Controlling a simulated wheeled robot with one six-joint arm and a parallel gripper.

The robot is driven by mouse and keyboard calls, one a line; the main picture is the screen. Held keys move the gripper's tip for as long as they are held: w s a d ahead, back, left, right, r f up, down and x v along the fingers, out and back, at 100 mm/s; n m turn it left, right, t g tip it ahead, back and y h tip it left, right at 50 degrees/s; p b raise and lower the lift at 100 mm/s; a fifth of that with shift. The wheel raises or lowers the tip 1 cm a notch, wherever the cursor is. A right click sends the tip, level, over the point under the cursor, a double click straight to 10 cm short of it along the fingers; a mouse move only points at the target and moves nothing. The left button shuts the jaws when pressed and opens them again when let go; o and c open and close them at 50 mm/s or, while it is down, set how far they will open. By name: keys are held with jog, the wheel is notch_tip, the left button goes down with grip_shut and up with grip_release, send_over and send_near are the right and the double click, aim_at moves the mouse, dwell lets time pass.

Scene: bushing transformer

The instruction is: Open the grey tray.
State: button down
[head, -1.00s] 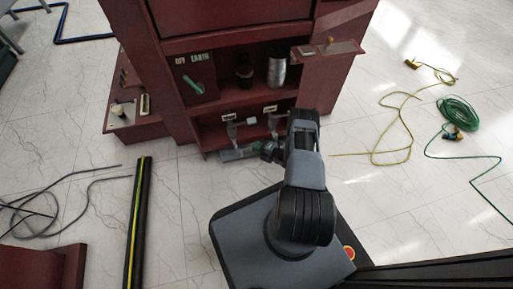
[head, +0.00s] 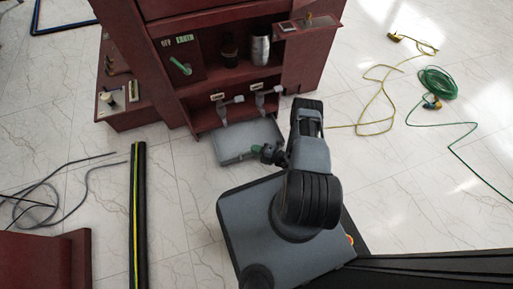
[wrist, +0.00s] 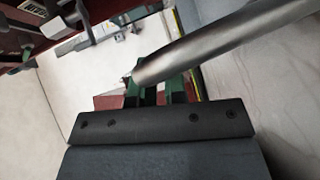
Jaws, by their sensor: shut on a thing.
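The grey tray (head: 235,147) sticks out from the bottom of the dark red cabinet in the head view. It lies low, below the two levers, and its top looks flat and pale. My gripper (head: 262,152) is at the tray's front edge, at its right part. In the wrist view my gripper's green fingers (wrist: 158,88) are shut on a part of the tray's front. A smooth metal bar (wrist: 225,42) crosses in front of the fingers there. The exact grip is partly hidden behind this bar.
The red cabinet (head: 215,60) stands behind the tray, with a side shelf (head: 308,27) at right. A black and yellow floor strip (head: 138,215) and dark cables (head: 45,195) lie at left. A green hose coil (head: 438,83) and yellow cord (head: 378,125) lie at right.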

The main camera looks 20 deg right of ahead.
jog(key=shift+s, duration=0.4)
jog(key=c, duration=1.2)
grip_release()
jog(key=shift+a, duration=0.1)
jog(key=shift+o, duration=0.2)
